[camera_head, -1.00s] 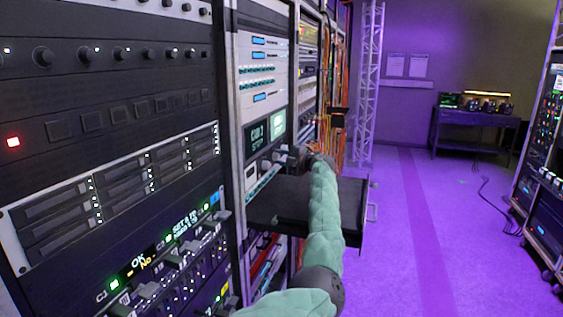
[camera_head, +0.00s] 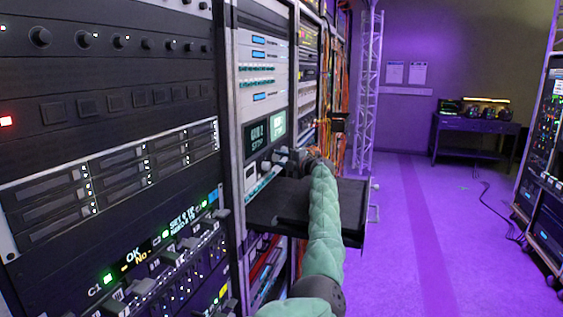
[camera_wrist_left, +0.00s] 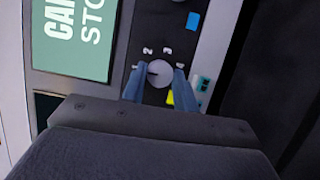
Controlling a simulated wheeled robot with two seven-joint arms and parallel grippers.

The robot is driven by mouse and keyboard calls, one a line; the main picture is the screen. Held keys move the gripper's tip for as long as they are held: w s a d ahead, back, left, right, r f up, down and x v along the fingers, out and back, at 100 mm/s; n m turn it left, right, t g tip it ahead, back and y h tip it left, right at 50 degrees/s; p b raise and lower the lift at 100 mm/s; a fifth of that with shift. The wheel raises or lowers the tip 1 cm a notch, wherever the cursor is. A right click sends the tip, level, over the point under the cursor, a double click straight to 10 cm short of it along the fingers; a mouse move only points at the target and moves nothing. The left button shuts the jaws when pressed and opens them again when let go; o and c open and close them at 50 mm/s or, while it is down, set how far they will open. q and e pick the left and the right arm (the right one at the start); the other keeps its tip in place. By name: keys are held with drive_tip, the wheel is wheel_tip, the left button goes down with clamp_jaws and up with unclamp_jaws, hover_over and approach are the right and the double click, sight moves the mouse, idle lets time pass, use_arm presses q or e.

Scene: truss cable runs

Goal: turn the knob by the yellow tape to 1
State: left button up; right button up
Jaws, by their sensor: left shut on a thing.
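The knob (camera_wrist_left: 160,73) is a pale round dial on a dark panel in the left wrist view. Yellow tape (camera_wrist_left: 170,97) sticks beside it, partly behind a finger. The numerals 1 to 4 arc around the knob. Its dark pointer mark faces left, toward the 1 (camera_wrist_left: 134,68). My left gripper (camera_wrist_left: 155,76) is shut on the knob, one finger on each side. In the head view my left gripper (camera_head: 288,158) is at the rack panel; the knob cannot be made out there. My right gripper is not in view.
Blue tape (camera_wrist_left: 193,20) sits near another knob (camera_wrist_left: 180,1) on the same panel. A green-lit screen (camera_wrist_left: 75,35) is beside them. A black shelf (camera_head: 350,205) juts out below my arm. Open purple floor (camera_head: 430,230) lies to the right.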

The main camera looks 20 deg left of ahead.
use_arm(q)
drive_tip(key=shift+f, duration=0.1)
drive_tip(key=o, duration=1)
drive_tip(key=shift+c, duration=0.2)
drive_tip(key=b+v, duration=0.1)
drive_tip(key=v, duration=0.6)
drive_tip(key=shift+d, duration=0.35)
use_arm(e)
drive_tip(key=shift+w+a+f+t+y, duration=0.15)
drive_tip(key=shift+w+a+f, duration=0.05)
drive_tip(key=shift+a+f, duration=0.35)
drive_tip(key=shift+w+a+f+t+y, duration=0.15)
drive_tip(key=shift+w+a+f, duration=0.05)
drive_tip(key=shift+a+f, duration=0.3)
use_arm(q)
drive_tip(key=shift+s, duration=0.15)
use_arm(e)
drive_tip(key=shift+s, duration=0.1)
